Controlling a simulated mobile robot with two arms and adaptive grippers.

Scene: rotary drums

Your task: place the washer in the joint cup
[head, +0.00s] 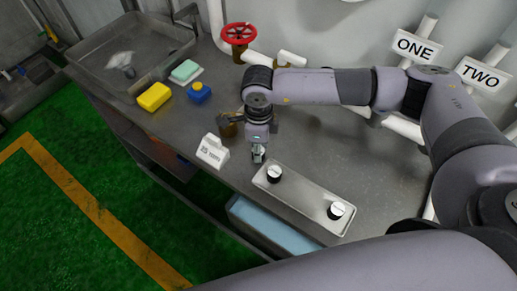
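My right arm comes in from the right and bends down over the bench. The dark part at its end, which looks like my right gripper (229,119), is just above a small brown cup (228,130), which it partly covers. Whether its fingers are open or shut is too small to tell. The cup stands behind a white label stand (212,151) whose small text I cannot read clearly; I cannot confirm that it is the joint cup. I cannot make out a washer. A small metallic piece (258,155) shows directly below my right wrist. My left gripper is not in view.
A metal tray (305,196) with two black-and-white knobs (274,173) lies at the front edge. A yellow sponge (154,96), green soap (185,70), blue item (199,92) and sink (130,50) are left. A red valve wheel (239,33) stands behind. The bench's right side looks clear.

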